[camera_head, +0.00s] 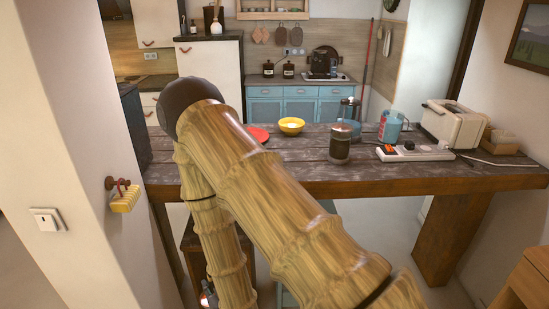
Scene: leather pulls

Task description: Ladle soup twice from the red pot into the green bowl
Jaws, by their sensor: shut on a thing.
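My bamboo-textured arm rises from the lower right to a dark elbow, then drops toward the bottom edge. My gripper does not show, so what it holds cannot be seen. A red thing (260,134) lies on the wooden table, partly hidden behind my arm; I cannot tell whether it is the red pot. A yellow bowl (291,128) stands to its right. No green bowl and no ladle can be made out; my arm covers part of the table.
The table (440,171) spans the room. A dark jar (340,144), a blue container (391,126), a power strip (415,154) and a white toaster (455,123) stand on its right part. A wall (70,110) edges the left. Blue cabinets (300,105) stand behind.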

